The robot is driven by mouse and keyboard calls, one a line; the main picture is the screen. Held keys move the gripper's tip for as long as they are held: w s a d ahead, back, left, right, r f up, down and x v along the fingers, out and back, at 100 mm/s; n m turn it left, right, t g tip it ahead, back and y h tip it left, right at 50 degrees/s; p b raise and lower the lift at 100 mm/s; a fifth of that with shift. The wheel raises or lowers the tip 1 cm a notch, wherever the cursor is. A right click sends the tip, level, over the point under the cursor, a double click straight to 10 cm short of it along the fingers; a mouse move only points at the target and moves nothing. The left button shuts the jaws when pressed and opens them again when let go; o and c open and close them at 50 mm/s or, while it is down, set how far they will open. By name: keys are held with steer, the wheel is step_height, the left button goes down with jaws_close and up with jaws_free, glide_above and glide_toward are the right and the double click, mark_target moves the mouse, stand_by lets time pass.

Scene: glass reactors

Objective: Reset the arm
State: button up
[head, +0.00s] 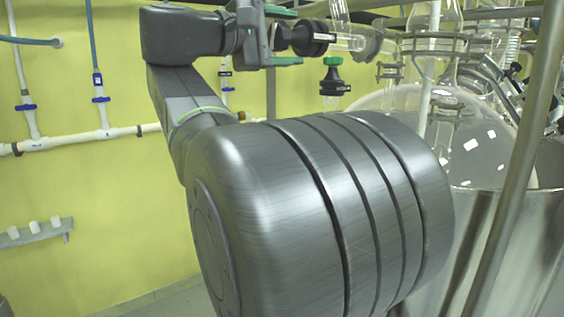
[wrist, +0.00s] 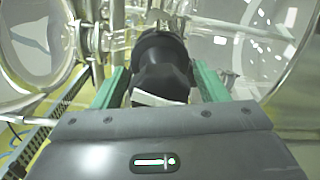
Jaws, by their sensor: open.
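My gripper (head: 294,37) is at the top middle of the head view, level, with green fingers spread apart. It is open. A black valve knob (head: 312,38) on a horizontal glass tube lies just at its fingertips. In the wrist view my gripper (wrist: 160,82) has the black knob (wrist: 162,62) between its two green fingers, with some gap visible beside it. Whether either finger touches the knob is unclear. My grey arm fills the middle of the head view and hides part of the glassware.
A green-capped valve (head: 332,75) hangs just below the knob. A large round glass vessel (head: 465,140) sits in a metal bath (head: 500,240) on the right. A metal post (head: 522,150) stands in front of it. White pipes (head: 100,135) run along the yellow wall at left.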

steer(key=n+p, duration=0.1)
steer(key=n, duration=0.1)
steer(key=shift+r+n+p, duration=0.2)
steer(key=shift+n+p, duration=0.15)
steer(key=shift+n, duration=0.05)
steer(key=shift+f+n+p, duration=0.15)
steer(key=shift+n+p, duration=0.15)
steer(key=shift+n, duration=0.4)
